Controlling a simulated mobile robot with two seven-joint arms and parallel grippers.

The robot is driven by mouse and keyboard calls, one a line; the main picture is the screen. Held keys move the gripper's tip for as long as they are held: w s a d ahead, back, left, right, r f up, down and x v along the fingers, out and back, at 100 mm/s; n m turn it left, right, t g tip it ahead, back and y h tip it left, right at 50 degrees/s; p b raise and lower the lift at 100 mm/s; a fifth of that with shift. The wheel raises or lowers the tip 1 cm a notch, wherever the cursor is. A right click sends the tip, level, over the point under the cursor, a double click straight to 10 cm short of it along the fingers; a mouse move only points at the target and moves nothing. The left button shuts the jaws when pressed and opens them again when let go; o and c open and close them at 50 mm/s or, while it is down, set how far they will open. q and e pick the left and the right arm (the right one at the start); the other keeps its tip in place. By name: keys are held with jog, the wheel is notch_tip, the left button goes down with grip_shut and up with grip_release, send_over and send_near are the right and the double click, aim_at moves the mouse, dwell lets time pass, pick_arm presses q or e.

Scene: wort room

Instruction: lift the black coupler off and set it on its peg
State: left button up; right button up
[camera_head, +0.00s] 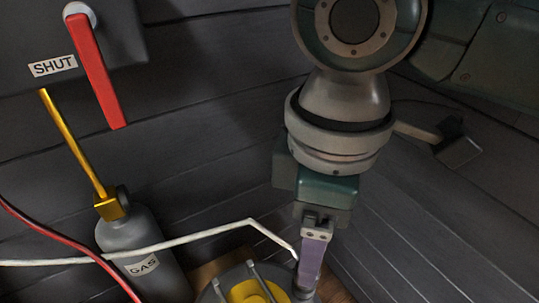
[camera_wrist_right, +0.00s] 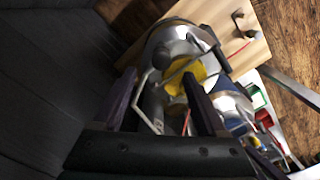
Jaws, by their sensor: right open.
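My right gripper (camera_head: 306,270) comes down from the top in the head view, its purple fingers at the keg top. In the right wrist view the gripper (camera_wrist_right: 159,76) has its two purple fingers spread apart, with nothing clearly held. A dark rounded piece, apparently the black coupler (camera_wrist_right: 163,57), shows just beyond the fingertips on the silver keg (camera_wrist_right: 187,42). The keg top has a yellow disc (camera_wrist_right: 183,75), also at the bottom of the head view (camera_head: 247,292). I cannot tell whether the fingers touch the coupler. Its peg is not clearly identifiable. My left gripper is not in view.
A white hose (camera_head: 190,242) runs to the fingers. A grey GAS cylinder (camera_head: 150,248) with a yellow lever (camera_head: 72,140) and a red handle by a SHUT label (camera_head: 53,66) stand left. A wooden board (camera_wrist_right: 235,50) with small dark fittings lies beyond the keg.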

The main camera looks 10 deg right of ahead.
aim_at(302, 293)
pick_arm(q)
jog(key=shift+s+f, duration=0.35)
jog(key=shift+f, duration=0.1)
pick_arm(e)
jog(key=shift+s+f, duration=0.25)
jog(key=shift+f, duration=0.9)
pick_arm(q)
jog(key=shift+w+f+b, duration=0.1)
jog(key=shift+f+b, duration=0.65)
jog(key=shift+b, duration=0.25)
pick_arm(e)
notch_tip(302, 293, down, 5)
jog(key=shift+r, duration=0.15)
jog(key=shift+f, duration=0.25)
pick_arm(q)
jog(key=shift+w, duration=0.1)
pick_arm(e)
jog(key=shift+w, duration=0.1)
jog(key=shift+c, duration=0.2)
grip_shut()
